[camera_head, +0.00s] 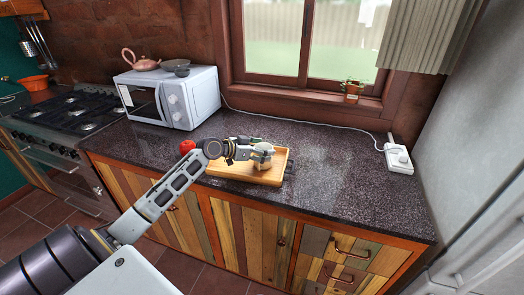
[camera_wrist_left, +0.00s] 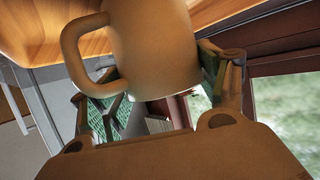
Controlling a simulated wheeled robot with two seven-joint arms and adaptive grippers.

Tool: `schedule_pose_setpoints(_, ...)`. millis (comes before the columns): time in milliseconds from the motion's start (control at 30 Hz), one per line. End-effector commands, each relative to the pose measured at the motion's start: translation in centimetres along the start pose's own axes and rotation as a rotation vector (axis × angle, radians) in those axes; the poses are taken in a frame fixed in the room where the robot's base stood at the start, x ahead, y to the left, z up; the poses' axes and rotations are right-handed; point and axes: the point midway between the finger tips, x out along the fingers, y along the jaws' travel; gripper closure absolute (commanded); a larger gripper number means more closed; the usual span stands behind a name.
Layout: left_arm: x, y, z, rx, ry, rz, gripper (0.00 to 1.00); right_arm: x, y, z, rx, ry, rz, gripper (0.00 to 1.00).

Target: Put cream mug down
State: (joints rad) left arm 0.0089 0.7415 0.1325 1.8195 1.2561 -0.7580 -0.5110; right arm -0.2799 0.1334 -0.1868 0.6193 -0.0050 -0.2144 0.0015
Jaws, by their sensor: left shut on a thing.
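The cream mug (camera_head: 263,157) is over the right part of a wooden tray (camera_head: 222,171) on the dark countertop. My left gripper (camera_head: 258,152) is shut on the mug from its left side. In the left wrist view the mug (camera_wrist_left: 155,50) fills the space between the two green-padded fingers (camera_wrist_left: 158,80), its handle toward the left. I cannot tell whether the mug's base touches the tray. My right gripper does not show in either view.
A red tomato-like object (camera_head: 187,147) sits left of the tray. A white socket box (camera_head: 398,158) with a cable lies at the right. The counter right of the tray is clear.

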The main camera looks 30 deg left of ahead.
Motion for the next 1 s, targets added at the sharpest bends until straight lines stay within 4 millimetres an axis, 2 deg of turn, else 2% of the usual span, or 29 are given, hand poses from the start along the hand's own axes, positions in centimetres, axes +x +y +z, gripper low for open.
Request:
schedule_pose_setpoints(333, 0.06, -0.03, 0.11, 0.000, 0.002, -0.001, 0.64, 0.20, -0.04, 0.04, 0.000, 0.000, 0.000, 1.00)
schedule_pose_setpoints(367, 0.10, -0.01, 0.27, 0.000, 0.000, 0.000, 0.25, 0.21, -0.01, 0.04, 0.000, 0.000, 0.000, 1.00)
schedule_pose_setpoints(533, 0.08, -0.01, 0.21, -0.001, 0.000, 0.000, 0.04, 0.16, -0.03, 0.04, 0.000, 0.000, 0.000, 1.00)
schedule_pose_setpoints(1000, 0.02, -0.01, 0.07, 0.000, 0.000, 0.000, 0.03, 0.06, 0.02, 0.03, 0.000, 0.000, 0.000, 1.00)
